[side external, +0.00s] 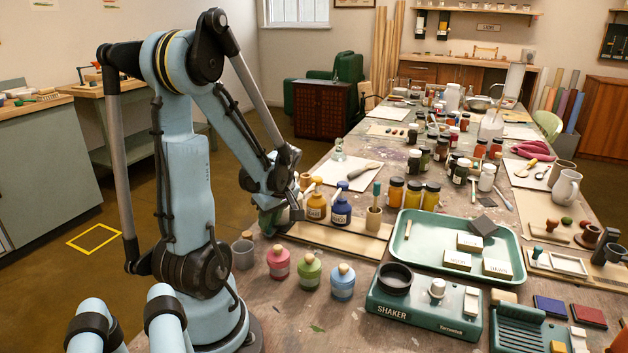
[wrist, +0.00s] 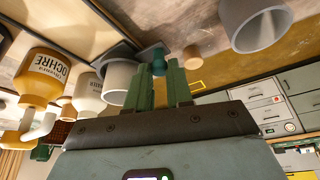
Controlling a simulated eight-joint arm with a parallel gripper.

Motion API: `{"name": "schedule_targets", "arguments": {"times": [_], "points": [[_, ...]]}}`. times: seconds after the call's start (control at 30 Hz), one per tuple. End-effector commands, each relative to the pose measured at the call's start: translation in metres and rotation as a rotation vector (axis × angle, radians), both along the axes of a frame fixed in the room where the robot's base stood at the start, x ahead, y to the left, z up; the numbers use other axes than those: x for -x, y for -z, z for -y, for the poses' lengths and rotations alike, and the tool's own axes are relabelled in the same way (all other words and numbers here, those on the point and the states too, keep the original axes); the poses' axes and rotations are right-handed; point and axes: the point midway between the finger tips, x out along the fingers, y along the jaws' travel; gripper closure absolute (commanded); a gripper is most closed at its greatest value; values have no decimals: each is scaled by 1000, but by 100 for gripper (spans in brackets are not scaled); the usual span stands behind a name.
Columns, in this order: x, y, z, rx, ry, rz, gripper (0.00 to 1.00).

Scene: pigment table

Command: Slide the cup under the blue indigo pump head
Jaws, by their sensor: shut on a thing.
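In the wrist view, which looks tilted, my gripper's two green fingers (wrist: 163,82) are close together around a teal piece (wrist: 158,60). A grey cup (wrist: 116,84) with an open mouth is right beside them; the teal piece looks like its handle, though the join is hidden. The cup is close to a white pump bottle (wrist: 88,90). In the side external view my gripper (side external: 274,219) is low by the pump bottles, and its tips and the cup are hidden. The blue indigo pump bottle (side external: 340,213) stands right of the ochre one (side external: 316,208).
The pump bottles stand by a pale wooden board (side external: 335,240). Pink, green and blue jars (side external: 309,273) stand in front. A wooden pot (side external: 374,218) with a teal-handled tool is to the right. A green tray (side external: 407,252) lies beyond.

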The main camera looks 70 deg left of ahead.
Motion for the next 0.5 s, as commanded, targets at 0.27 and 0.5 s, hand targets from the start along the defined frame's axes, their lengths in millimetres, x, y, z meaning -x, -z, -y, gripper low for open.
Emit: {"name": "schedule_targets", "arguments": {"times": [0.27, 0.5], "points": [[-14, 0, 13, 1, 6, -1, 100], [-48, 0, 46, 1, 9, 0, 100]]}}
